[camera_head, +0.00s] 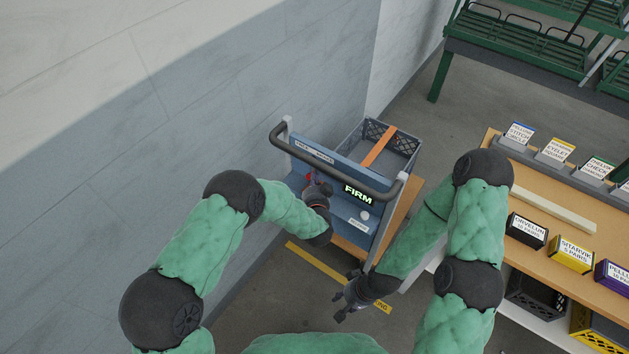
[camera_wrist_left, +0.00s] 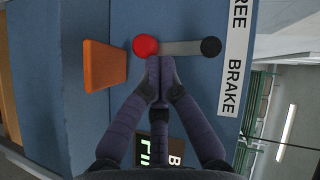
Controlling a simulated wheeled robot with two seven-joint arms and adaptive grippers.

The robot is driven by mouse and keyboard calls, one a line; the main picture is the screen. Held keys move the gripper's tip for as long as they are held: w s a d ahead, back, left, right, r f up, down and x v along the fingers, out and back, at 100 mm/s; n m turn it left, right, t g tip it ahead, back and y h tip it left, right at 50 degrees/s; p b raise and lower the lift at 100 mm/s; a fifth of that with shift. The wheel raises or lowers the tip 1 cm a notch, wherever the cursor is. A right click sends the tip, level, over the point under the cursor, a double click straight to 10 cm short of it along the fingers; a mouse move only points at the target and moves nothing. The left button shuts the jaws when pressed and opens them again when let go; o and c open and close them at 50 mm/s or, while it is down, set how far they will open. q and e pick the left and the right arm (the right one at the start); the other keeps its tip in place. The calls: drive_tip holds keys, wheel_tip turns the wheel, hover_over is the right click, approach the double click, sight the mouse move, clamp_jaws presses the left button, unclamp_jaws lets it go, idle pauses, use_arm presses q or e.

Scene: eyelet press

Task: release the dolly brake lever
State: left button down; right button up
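The dolly (camera_head: 336,173) stands by the wall, blue with a dark push handle (camera_head: 333,166). Its brake lever (camera_wrist_left: 180,48) shows in the left wrist view as a grey bar with a red knob (camera_wrist_left: 145,45) at the left end and a black round end at the right. A white label (camera_wrist_left: 236,60) beside it reads FREE and BRAKE. My left gripper (camera_wrist_left: 160,62) has its fingertips together just below the bar, next to the knob; I cannot tell if they touch. In the head view it (camera_head: 317,188) is at the blue panel. My right gripper (camera_head: 348,295) hangs low over the floor, away from the lever.
A sign (camera_head: 359,195) reading FIRM is on the dolly. A grey crate (camera_head: 399,140) with an orange strap stands behind. An orange block (camera_wrist_left: 105,66) is left of the knob. A wooden bench (camera_head: 553,190) with labelled boxes is at right. A yellow stripe (camera_head: 320,267) marks the floor.

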use_arm(q)
drive_tip(key=shift+f, duration=0.15)
drive_tip(key=m+t+b, duration=0.1)
drive_tip(key=a+f+m+t+b, duration=0.1)
drive_tip(key=b, duration=0.1)
drive_tip(key=shift+w+f+y+b, duration=0.1)
drive_tip(key=shift+w+y+b, duration=0.2)
drive_tip(key=shift+w+y, duration=0.1)
drive_tip(key=shift+w+a+m+t+b, duration=0.15)
drive_tip(key=shift+a+m+t+b, duration=0.15)
drive_tip(key=shift+m+t+b, duration=0.15)
drive_tip(key=shift+w+a, duration=0.1)
drive_tip(key=shift+a, duration=0.05)
